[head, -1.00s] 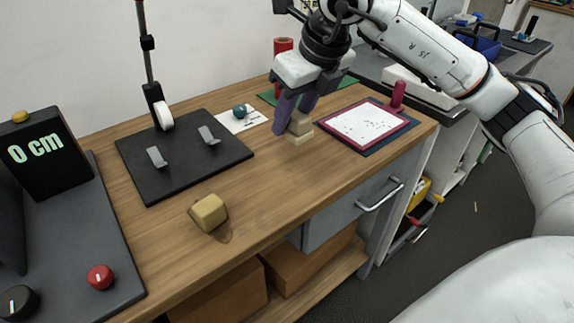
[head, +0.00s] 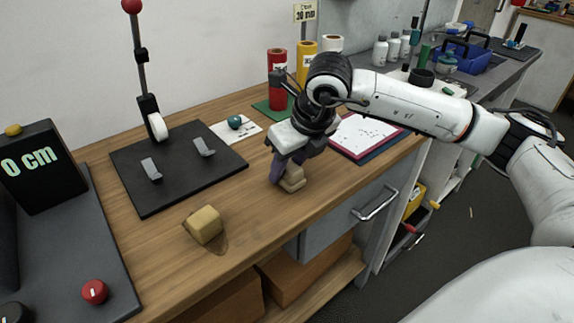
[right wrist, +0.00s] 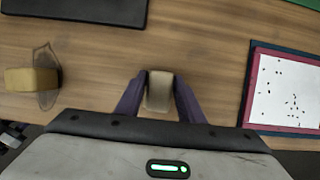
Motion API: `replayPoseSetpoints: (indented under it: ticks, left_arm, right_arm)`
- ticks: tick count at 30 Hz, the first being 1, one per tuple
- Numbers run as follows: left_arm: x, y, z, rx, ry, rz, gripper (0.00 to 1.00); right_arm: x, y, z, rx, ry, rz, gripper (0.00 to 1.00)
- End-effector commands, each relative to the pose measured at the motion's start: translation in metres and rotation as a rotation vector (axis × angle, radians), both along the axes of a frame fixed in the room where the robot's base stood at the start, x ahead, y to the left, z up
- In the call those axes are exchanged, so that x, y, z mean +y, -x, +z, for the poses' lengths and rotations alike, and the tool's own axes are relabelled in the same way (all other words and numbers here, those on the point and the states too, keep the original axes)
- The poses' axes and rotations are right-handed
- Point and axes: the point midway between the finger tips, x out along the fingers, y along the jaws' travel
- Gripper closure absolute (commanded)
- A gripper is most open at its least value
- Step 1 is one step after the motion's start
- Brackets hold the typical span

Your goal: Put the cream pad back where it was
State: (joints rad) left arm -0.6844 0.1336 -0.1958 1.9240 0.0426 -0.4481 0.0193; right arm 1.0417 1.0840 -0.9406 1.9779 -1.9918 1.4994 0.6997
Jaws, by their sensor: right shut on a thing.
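The cream pad (head: 293,181) is a small two-tiered beige block. It is between the purple fingers of my right gripper (head: 281,172), which is shut on it. In the right wrist view the cream pad (right wrist: 159,92) sits between the fingertips of the gripper (right wrist: 160,80). The pad is low over the wooden bench (head: 250,205), near its front edge; whether it touches the wood I cannot tell. My left gripper is out of view.
A yellowish block (head: 206,223) with a translucent brown patch beside it lies at front left. A black plate (head: 160,190) with two metal clips lies behind it. A red-framed white sheet (head: 362,135) is to the right. Bare wood lies between block and pad.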

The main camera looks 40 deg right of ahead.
Motion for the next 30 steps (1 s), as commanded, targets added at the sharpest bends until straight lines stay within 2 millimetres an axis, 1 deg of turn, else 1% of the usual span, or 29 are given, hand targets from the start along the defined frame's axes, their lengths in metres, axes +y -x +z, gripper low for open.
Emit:
replayPoseSetpoints:
  ticks: [4,5,7,8,16,18,20,23,30]
  left_arm:
    - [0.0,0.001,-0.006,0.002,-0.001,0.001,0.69]
    - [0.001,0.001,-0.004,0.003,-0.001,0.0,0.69]
    - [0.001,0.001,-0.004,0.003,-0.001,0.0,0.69]
    - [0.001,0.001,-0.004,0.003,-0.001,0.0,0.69]
    - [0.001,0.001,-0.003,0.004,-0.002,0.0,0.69]
    - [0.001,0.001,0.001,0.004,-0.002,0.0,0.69]
    - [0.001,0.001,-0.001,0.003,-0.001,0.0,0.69]
    - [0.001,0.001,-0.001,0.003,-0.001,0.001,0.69]
    - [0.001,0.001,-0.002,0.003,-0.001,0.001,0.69]
  right_arm:
    - [0.0,0.0,-0.004,0.0,0.0,0.0,0.86]
    - [0.0,0.0,-0.002,0.0,0.0,0.0,0.6]
    - [0.0,0.0,-0.002,0.0,0.0,0.0,0.49]
    - [0.0,0.0,-0.002,0.0,0.0,0.0,0.47]
    - [0.0,0.0,-0.001,0.0,0.0,0.0,0.47]
    - [0.0,0.0,0.002,0.0,0.0,0.0,0.47]
    - [0.0,0.001,0.006,-0.002,0.0,0.0,0.47]
    - [-0.001,0.007,0.021,-0.004,0.0,0.001,0.47]
    - [-0.002,0.027,0.07,-0.006,0.0,0.001,0.47]
